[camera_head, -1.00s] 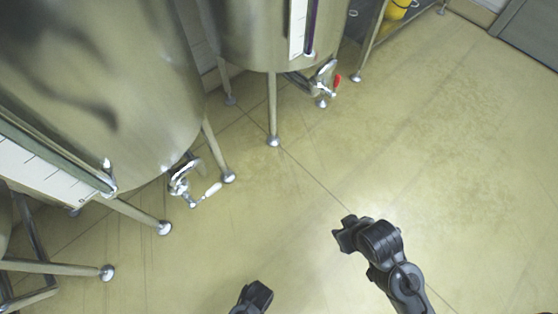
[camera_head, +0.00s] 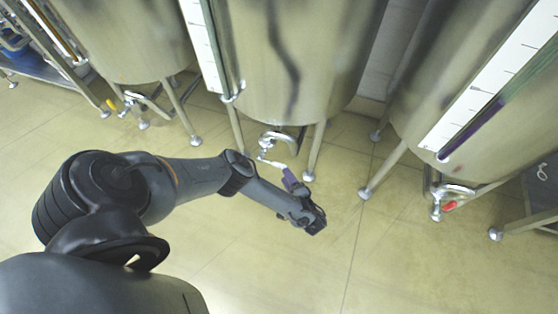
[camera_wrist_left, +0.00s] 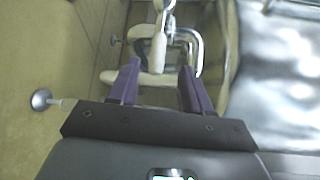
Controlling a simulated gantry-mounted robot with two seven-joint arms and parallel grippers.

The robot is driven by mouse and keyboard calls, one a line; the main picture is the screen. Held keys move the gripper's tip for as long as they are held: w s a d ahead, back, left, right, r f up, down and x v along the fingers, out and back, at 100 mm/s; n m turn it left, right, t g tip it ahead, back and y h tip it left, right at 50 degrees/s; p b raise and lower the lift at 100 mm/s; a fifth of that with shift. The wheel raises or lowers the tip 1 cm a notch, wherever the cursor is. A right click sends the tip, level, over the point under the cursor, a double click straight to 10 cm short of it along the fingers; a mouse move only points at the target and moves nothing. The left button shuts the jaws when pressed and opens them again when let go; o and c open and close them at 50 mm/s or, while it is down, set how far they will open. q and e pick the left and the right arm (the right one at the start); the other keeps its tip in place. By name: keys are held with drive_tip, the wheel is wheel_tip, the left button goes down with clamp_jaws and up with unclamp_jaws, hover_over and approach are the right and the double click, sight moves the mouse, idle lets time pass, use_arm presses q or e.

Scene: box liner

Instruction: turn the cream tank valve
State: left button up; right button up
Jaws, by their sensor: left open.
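The cream tank valve (camera_head: 274,162) has a white-cream lever handle on a metal outlet low on the middle steel tank (camera_head: 290,60). The handle also shows in the left wrist view (camera_wrist_left: 158,50), upright near the top centre. My left gripper (camera_head: 289,178) is just to the right of the handle in the head view. In the wrist view its purple fingers (camera_wrist_left: 160,75) are open, with the handle's end at or just beyond the gap between them. Contact cannot be told. My right gripper is not in view.
A right tank has a red-handled valve (camera_head: 448,206), and a left tank has a yellow-handled valve (camera_head: 112,105). Tank legs (camera_head: 313,152) stand on both sides of the middle valve. The tiled floor (camera_head: 400,265) in front is clear.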

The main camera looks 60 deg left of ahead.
sight(279, 164)
use_arm(q)
drive_tip(key=a+b, duration=0.1)
drive_tip(key=a, duration=0.2)
drive_tip(key=a+f+b, duration=0.1)
drive_tip(key=a+b, duration=0.1)
drive_tip(key=a, duration=0.2)
drive_tip(key=shift+w+a+f, duration=0.1)
drive_tip(key=shift+w+f, duration=0.1)
drive_tip(key=shift+a, duration=0.35)
drive_tip(key=shift+w+a+f+b, duration=0.1)
drive_tip(key=shift+a+b, duration=0.25)
drive_tip(key=shift+a, duration=0.15)
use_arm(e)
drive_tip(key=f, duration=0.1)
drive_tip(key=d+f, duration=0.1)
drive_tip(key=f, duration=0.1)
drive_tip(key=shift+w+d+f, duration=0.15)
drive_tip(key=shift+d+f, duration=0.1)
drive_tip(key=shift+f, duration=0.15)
use_arm(q)
drive_tip(key=shift+a, duration=0.1)
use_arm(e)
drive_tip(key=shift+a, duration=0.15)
use_arm(q)
clamp_jaws()
